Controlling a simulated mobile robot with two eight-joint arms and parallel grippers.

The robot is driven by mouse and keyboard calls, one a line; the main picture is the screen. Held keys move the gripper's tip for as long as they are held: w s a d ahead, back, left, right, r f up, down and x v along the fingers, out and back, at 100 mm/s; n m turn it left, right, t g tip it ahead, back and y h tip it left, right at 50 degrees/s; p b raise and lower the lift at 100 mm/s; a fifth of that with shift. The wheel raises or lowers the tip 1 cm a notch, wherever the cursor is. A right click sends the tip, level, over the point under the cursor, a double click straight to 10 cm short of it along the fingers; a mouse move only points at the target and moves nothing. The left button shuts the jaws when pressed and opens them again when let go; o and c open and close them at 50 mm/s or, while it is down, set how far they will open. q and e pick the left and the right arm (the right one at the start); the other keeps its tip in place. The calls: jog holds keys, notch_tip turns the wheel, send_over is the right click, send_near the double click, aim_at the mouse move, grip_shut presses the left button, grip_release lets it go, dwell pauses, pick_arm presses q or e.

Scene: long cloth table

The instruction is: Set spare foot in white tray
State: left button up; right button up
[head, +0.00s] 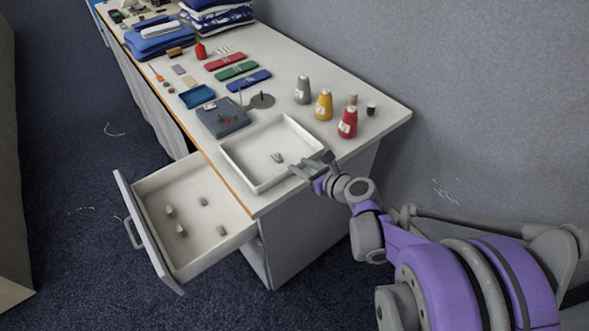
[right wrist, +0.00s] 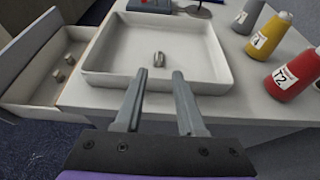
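The white tray (head: 237,169) stands on the near end of the cloth table. A small grey metal foot (head: 277,157) lies on the tray's floor; it also shows in the right wrist view (right wrist: 159,59). My right gripper (head: 308,164) is over the tray's near right rim. In the right wrist view its two fingers (right wrist: 157,85) are apart with nothing between them, and the foot lies beyond the fingertips. The white tray (right wrist: 101,50) is in front of the fingers there. My left gripper is not in view.
An open drawer (head: 190,256) juts out left of the table, with several small grey pieces inside. Yellow (head: 324,105), red (head: 347,122) and grey (head: 302,90) cones stand right of the tray. A dark grey device (head: 222,117) sits behind the tray.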

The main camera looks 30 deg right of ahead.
jog(key=s+a+f+n+g+y, duration=0.2)
jog(key=s+a+n+g, duration=0.45)
jog(key=a+n, duration=0.9)
jog(key=s+f+n+g+h, duration=0.2)
jog(key=s+n+h, duration=0.1)
jog(key=s+n, duration=1)
jog(key=n, duration=0.6)
jog(key=shift+s+f+n, duration=0.15)
jog(key=shift+f+n, duration=0.05)
jog(key=shift+n, duration=0.15)
jog(key=shift+a, duration=0.1)
